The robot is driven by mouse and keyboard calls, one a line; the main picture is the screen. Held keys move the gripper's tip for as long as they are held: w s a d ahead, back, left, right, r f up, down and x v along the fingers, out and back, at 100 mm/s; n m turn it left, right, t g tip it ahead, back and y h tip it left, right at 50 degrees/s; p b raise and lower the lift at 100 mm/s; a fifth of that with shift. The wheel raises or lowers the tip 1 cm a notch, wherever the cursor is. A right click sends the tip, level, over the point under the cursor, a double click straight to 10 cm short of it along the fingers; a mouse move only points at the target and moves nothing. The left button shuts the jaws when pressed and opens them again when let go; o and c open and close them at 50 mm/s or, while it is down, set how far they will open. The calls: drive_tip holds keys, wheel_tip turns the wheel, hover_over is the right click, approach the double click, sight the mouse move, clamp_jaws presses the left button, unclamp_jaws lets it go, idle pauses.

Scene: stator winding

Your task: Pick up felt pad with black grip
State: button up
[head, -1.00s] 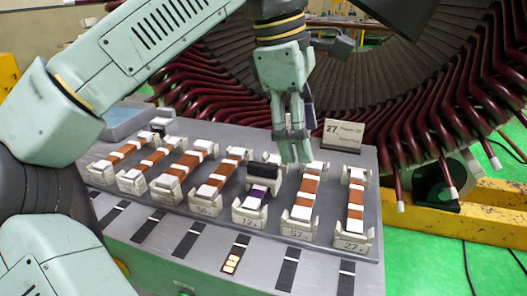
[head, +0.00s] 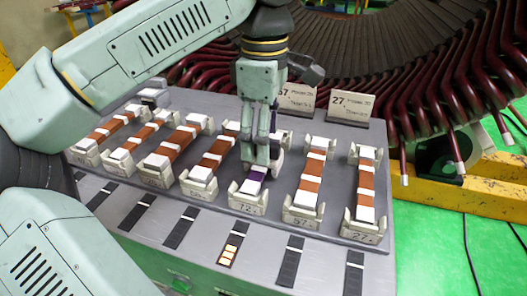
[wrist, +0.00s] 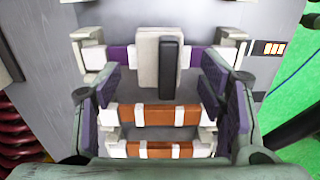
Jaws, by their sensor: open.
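In the wrist view the felt pad is a pale upright block (wrist: 146,58) with a black grip (wrist: 168,68) on its face. It stands across a purple bar (wrist: 120,57) that lies in a pale holder. My gripper (wrist: 160,78) is open, with its purple-lined fingers apart on the left and right of the pad; whether they reach to its depth I cannot tell. In the head view my gripper (head: 260,158) is low over the holder with the purple bar (head: 254,178), and it mostly hides the pad.
Holders with copper-coloured bars stand on both sides, including one to the right (head: 308,180) and the one marked 27 (head: 366,185). Number cards (head: 350,106) stand at the panel's back. The large coil ring (head: 400,60) is behind. Black strips with one lit orange display (head: 229,250) line the front.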

wheel_tip(320, 180, down, 2)
drive_tip(key=shift+f, duration=0.1)
drive_tip(key=c, duration=1.4)
